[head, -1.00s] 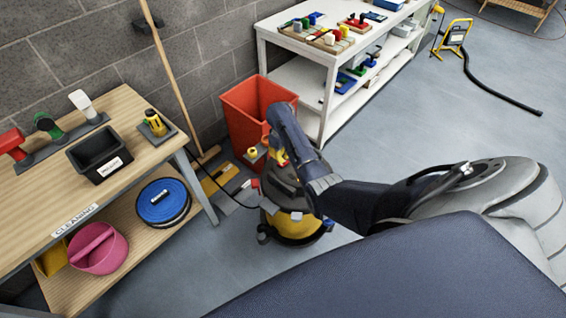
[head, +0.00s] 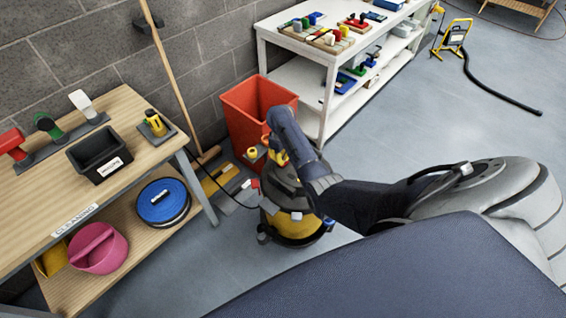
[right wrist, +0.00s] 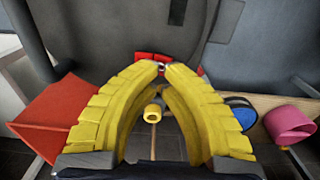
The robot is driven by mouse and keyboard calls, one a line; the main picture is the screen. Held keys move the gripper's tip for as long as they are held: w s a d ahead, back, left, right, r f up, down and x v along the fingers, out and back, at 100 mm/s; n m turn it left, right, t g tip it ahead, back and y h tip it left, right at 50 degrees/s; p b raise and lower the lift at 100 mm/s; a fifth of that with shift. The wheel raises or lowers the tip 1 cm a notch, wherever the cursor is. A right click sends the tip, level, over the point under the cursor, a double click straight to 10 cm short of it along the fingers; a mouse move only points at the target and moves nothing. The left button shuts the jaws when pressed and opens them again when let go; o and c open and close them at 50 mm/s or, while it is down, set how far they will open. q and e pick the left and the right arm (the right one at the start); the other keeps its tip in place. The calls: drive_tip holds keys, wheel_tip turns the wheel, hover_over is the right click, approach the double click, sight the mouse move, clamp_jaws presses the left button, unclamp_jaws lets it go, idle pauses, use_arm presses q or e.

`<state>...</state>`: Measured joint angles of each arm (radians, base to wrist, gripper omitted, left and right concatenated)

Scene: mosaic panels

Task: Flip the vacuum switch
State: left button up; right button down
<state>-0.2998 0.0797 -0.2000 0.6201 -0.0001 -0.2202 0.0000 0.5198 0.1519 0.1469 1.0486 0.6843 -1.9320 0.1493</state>
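The vacuum is a yellow and black canister (head: 296,228) standing on the floor beside the wooden bench. My right arm reaches over its dark top, and my right gripper (head: 272,152) is at its far upper side, partly hidden by the arm. In the right wrist view my yellow right gripper (right wrist: 162,68) has its fingertips brought together. They are at or just in front of a red part (right wrist: 148,57) on a dark surface; I cannot tell if they touch it. The switch itself is not clearly visible. My left gripper is not in view.
A red-orange bin (head: 250,105) stands right behind the vacuum. A white shelf unit (head: 308,55) is behind. Open floor lies to the right.

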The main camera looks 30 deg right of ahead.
drive_tip(key=shift+f, duration=1.4)
idle(0.9)
drive_tip(key=shift+r, duration=3.5)
